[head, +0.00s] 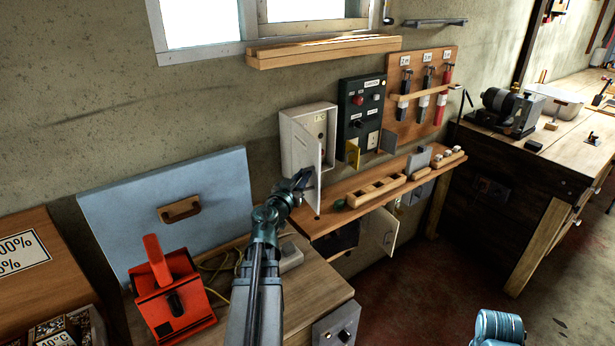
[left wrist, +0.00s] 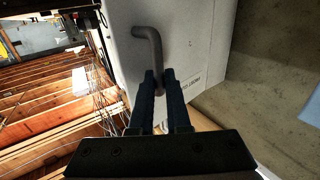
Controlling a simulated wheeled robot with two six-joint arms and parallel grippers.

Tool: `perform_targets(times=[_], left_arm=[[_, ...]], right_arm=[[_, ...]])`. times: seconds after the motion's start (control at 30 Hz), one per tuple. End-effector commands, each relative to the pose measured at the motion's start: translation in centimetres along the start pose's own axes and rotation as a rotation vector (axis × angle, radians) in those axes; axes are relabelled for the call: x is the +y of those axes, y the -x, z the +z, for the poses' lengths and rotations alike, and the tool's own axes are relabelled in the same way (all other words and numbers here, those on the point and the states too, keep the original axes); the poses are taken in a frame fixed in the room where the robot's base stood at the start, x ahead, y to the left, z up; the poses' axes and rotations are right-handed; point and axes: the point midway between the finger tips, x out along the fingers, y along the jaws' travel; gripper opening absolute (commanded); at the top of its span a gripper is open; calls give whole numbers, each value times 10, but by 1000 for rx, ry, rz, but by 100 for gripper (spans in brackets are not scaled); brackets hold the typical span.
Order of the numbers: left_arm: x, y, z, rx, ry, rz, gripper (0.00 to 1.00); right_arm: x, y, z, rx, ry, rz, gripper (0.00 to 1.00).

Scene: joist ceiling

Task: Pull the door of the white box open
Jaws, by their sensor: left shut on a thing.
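The white box (head: 290,150) is mounted on the wall, left of a dark green switch panel. Its door (head: 319,176) stands out from the box, partly open, and some of the inside with small fittings shows. My left gripper (head: 302,178) is at the door. In the left wrist view, a dark grey bent handle (left wrist: 149,38) sits on the white door face (left wrist: 195,45). The fingers of my left gripper (left wrist: 160,76) are shut on the handle's lower part, which they partly hide. My right gripper is out of view.
A wooden shelf (head: 335,218) runs below the box. The dark green switch panel (head: 352,122) and a tool board (head: 437,75) are to the right. A blue panel (head: 130,195) and a red device (head: 178,318) are at the left.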

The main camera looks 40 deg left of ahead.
Motion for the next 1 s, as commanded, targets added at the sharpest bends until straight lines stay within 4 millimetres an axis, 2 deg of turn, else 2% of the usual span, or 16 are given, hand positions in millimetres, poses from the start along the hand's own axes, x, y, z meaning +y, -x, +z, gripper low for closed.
perform_targets(times=[0.03, 0.57, 0.6, 0.7, 1.0], left_arm=[[-6, -2, 0, -1, -1, -11, 0], [-6, -1, 1, -1, -3, -9, 0], [-6, -1, 1, -1, -3, -8, 16], [-6, -1, 1, -1, -2, -7, 30], [0, 3, 1, -1, -1, -2, 30]], right_arm=[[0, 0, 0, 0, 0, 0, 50], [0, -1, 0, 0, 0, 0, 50], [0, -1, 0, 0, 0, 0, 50], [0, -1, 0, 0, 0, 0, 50], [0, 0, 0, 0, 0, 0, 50]])
